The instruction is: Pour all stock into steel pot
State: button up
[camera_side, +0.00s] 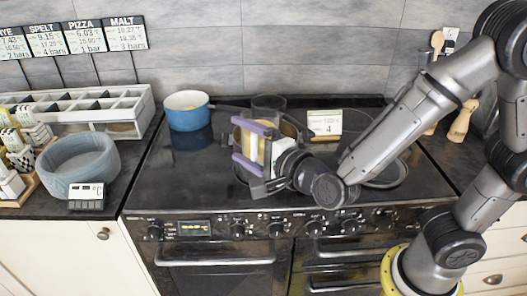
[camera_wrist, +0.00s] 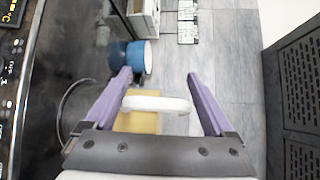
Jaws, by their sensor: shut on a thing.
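My gripper (camera_side: 248,147) has purple fingers and is over the middle of the black hob. It is shut on a white-handled jug (camera_side: 280,147) with yellow stock showing. In the wrist view my gripper (camera_wrist: 160,84) spans the jug's white handle (camera_wrist: 157,104), with the yellow stock (camera_wrist: 140,123) below it. A metallic pot (camera_side: 291,129), which looks like the steel pot, is partly hidden behind the jug and fingers. I cannot tell whether the jug is inside its rim or above it, or whether stock is flowing.
A blue pan (camera_side: 187,111) stands at the back left of the hob (camera_side: 180,178), its handle pointing right. A dark round container (camera_side: 268,106) and a price card (camera_side: 324,122) stand behind. A grey-blue bowl (camera_side: 80,164) is on the left counter. The hob's front left is clear.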

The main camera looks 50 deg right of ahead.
jog(key=shift+s+a+f, duration=0.1)
jog(key=shift+a+f, duration=0.1)
jog(key=shift+f, duration=0.4)
dwell(0.3)
dwell(0.3)
jog(key=shift+r+m+g, duration=0.7)
jog(key=shift+r+m, duration=0.1)
jog(key=shift+r, duration=0.35)
jog(key=shift+f, duration=0.15)
jog(key=shift+f, duration=0.3)
jog(key=shift+f, duration=0.55)
dwell(0.4)
jog(key=shift+r+m+g+y, duration=0.6)
jog(key=shift+r+m, duration=0.1)
jog(key=shift+r, duration=0.45)
